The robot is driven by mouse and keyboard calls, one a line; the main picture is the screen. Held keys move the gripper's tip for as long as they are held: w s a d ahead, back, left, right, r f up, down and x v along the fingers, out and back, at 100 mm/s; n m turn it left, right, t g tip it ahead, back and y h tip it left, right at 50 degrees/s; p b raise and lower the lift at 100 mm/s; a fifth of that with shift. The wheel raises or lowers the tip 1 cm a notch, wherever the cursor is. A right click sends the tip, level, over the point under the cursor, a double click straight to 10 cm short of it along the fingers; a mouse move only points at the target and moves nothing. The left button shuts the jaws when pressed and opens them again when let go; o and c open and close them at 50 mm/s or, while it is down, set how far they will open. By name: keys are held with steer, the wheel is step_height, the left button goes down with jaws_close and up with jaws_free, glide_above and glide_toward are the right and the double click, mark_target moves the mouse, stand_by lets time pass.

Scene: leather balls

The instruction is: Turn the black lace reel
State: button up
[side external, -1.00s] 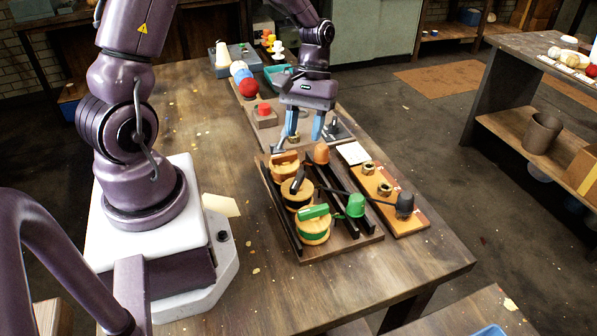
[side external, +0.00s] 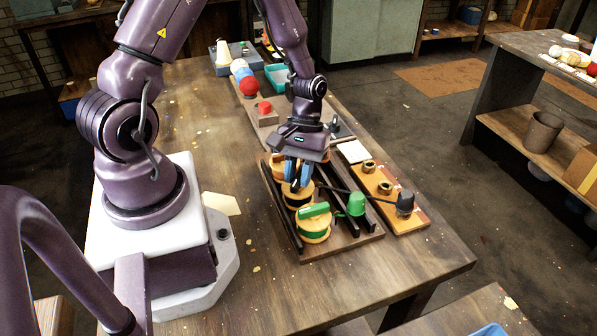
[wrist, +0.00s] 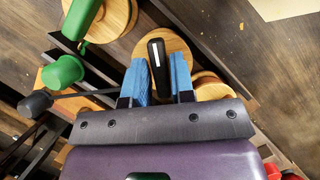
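The black lace reel (side external: 297,203) is a wooden drum in the middle of the reel row on the dark rack. In the wrist view its black handle (wrist: 156,60) stands out on the round wooden top. My gripper (side external: 299,180) is over this reel, pointing down. In the wrist view the two blue fingers of my gripper (wrist: 160,68) stand on either side of the handle, open, with no clear grip on it. The fingers hide part of the reel in the side view.
The green-handled reel (side external: 313,224) is close in front, and another wooden reel (side external: 281,163) is close behind. A red button box (side external: 265,112) is farther back. The table's front is clear.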

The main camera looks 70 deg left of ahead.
jaws_close()
steer(key=m+y, duration=0.1)
steer(key=m, duration=0.2)
steer(key=m+g+y, duration=0.1)
steer(key=m, duration=0.1)
steer(key=shift+w+m, duration=0.1)
steer(key=shift+m, duration=0.3)
steer(key=shift+o, duration=2.1)
jaws_free()
steer(key=v, duration=1.3)
steer(key=shift+w, duration=0.2)
steer(key=shift+f, duration=0.1)
